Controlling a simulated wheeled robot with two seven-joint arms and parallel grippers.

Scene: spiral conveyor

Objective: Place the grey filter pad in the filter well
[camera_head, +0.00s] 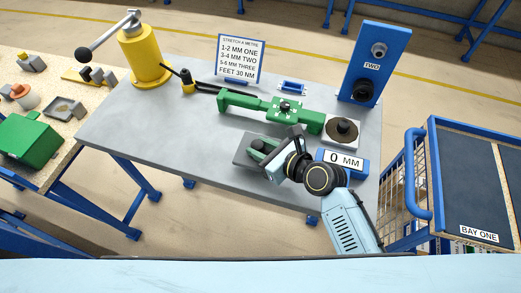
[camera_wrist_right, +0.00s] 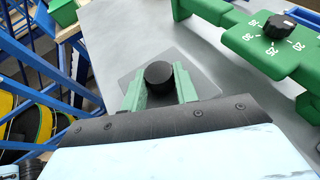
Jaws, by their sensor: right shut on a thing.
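My right gripper (camera_head: 264,152) is over the near edge of the grey table. In the right wrist view its green fingers (camera_wrist_right: 160,88) are shut on a round black knob (camera_wrist_right: 159,75). The knob stands over a flat grey square plate (camera_wrist_right: 188,62), which looks like the filter pad; the plate also shows in the head view (camera_head: 243,148). Whether the plate rests on the table or is just clear of it I cannot tell. To its right, a pale square block (camera_head: 331,142) with a dark round centre may be the filter well. My left gripper is not in view.
A green clamp-like tool (camera_head: 255,104) with a dial lies just behind the plate. A "0 MM" display (camera_head: 345,162) stands right of my gripper. A blue stand (camera_head: 374,62) marked TWO and a yellow post (camera_head: 145,55) rise at the back. The table's middle left is clear.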

